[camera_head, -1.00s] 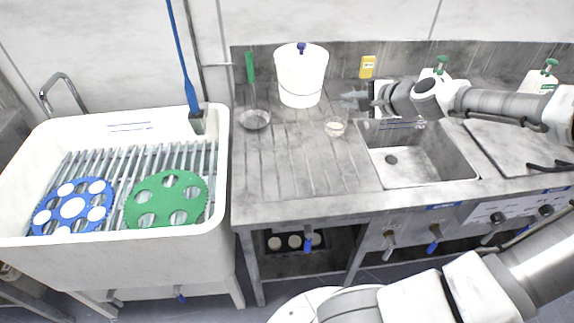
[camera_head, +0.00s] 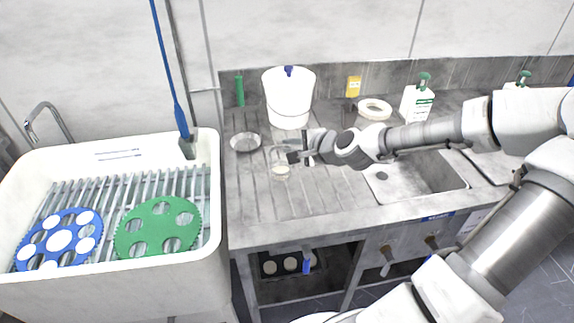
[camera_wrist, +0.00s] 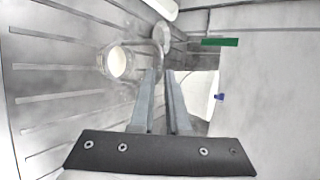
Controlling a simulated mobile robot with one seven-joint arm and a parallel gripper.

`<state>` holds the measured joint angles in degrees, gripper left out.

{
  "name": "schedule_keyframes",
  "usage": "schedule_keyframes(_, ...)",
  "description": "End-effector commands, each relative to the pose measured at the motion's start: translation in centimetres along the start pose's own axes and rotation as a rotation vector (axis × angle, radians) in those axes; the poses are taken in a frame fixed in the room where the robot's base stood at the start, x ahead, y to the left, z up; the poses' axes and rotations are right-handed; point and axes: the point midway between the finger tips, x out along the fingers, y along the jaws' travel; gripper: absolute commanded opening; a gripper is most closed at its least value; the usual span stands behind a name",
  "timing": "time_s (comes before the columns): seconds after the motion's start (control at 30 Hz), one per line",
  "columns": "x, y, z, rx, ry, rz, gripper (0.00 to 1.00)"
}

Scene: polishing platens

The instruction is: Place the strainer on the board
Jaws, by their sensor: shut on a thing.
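My gripper (camera_head: 297,157) is shut on the strainer (camera_head: 281,170), which looks like a small see-through basket with a pale bottom and a thin loop at its side. It hangs over the ridged draining board (camera_head: 262,195), left of the sink; I cannot tell if it touches the board. In the wrist view my gripper (camera_wrist: 163,75) has its fingers close together at the strainer's loop, and the strainer (camera_wrist: 117,62) shows at their upper left. The grip itself is small and partly hidden.
A round metal bowl (camera_head: 245,143), in line with a green handle (camera_head: 239,90), lies behind left. The sink (camera_head: 425,180) is right. Bare ridged board lies in front of the strainer.

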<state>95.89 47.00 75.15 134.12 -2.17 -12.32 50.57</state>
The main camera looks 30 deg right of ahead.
Motion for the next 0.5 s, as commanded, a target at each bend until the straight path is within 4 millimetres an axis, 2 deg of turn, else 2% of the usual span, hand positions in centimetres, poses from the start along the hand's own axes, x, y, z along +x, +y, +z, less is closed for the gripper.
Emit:
schedule_keyframes(0.13, 0.6, 0.7, 0.8, 0.0, 0.001, 0.0, 0.0)
schedule_keyframes(0.5, 2.7, 4.1, 0.1, 0.001, 0.0, 0.0, 0.0)
